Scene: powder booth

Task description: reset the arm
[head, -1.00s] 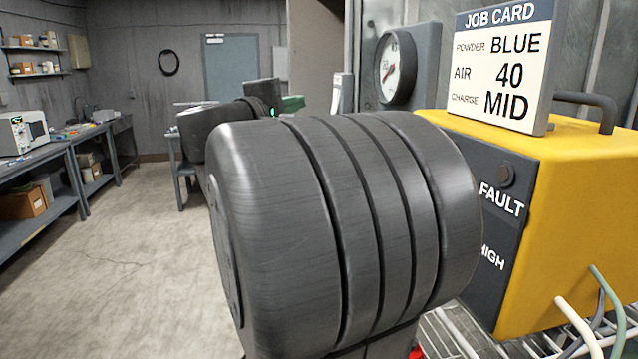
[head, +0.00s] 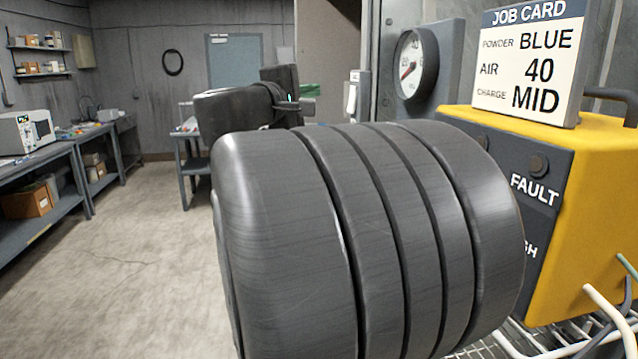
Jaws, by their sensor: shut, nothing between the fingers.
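My own arm fills the middle of the head view, with a thick dark ribbed link in front. Beyond it, darker wrist parts reach to my gripper (head: 298,106), a small dark end beside a teal light. It points right, looks shut and holds nothing that I can see. The ribbed link hides much of the arm and the space below it.
Close on the right stand a yellow unit (head: 590,190) marked FAULT, a job card (head: 530,60) reading BLUE, 40, MID, and a gauge (head: 415,63). Hoses (head: 610,312) cross a grating below. A workbench (head: 50,150) lines the left. Floor (head: 120,260) between is clear.

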